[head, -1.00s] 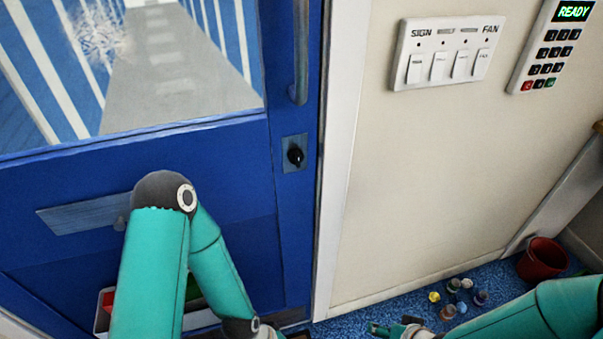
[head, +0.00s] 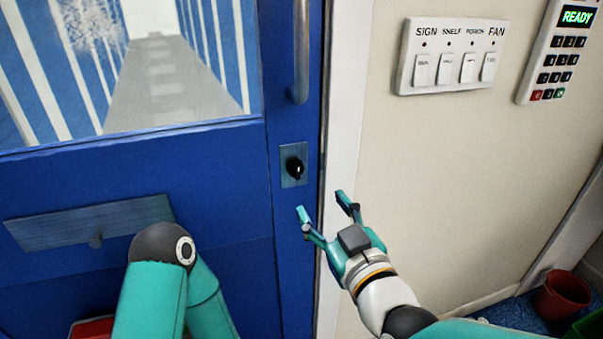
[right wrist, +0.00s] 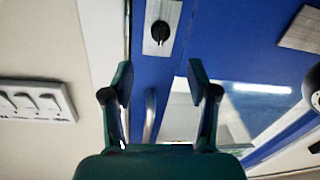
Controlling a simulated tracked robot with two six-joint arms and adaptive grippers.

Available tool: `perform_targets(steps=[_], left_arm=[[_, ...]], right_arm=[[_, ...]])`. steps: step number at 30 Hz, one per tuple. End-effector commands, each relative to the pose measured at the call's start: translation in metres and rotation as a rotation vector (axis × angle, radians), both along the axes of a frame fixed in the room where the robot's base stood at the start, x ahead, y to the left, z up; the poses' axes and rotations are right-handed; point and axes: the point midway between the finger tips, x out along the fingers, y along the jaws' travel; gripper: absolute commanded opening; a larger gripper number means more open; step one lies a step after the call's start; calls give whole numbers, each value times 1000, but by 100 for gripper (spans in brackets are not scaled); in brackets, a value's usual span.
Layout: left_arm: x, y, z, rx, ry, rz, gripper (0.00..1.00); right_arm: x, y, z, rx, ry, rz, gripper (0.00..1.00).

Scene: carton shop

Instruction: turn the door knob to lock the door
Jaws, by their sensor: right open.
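The blue door (head: 225,215) fills the left half of the head view. Its black knob (head: 294,167) sits on a small metal plate (head: 292,178) near the door's right edge. My right gripper (head: 322,203) is open and empty, below and to the right of the knob, and apart from it. In the right wrist view the knob (right wrist: 160,31) shows at the top, beyond the open fingers (right wrist: 158,82) of my right gripper. My left arm shows at the lower left of the head view, but its gripper is out of the picture.
A vertical door handle (head: 300,50) is above the knob. A metal mail flap (head: 85,222) is to the left. A switch panel (head: 453,55) and a keypad reading READY (head: 556,55) are on the cream wall. A red bucket (head: 563,295) stands at the lower right.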

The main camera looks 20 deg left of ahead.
Motion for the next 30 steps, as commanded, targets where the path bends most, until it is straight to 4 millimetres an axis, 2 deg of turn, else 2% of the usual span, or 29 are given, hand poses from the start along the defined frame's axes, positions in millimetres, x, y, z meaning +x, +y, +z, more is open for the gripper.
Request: perform_targets(steps=[9,15,21,28,29,30], left_arm=[[0,0,13,0,0,0,0],[0,0,17,0,0,0,0],[0,0,19,0,0,0,0],[0,0,18,0,0,0,0],[0,0,18,0,0,0,0],[0,0,18,0,0,0,0]], right_arm=[[54,43,1,-1,2,1,59],[75,61,0,-1,2,1,59],[84,67,0,1,2,0,59],[84,67,0,0,1,0,59],[84,67,0,0,1,0,57],[84,67,0,0,1,0,50]])
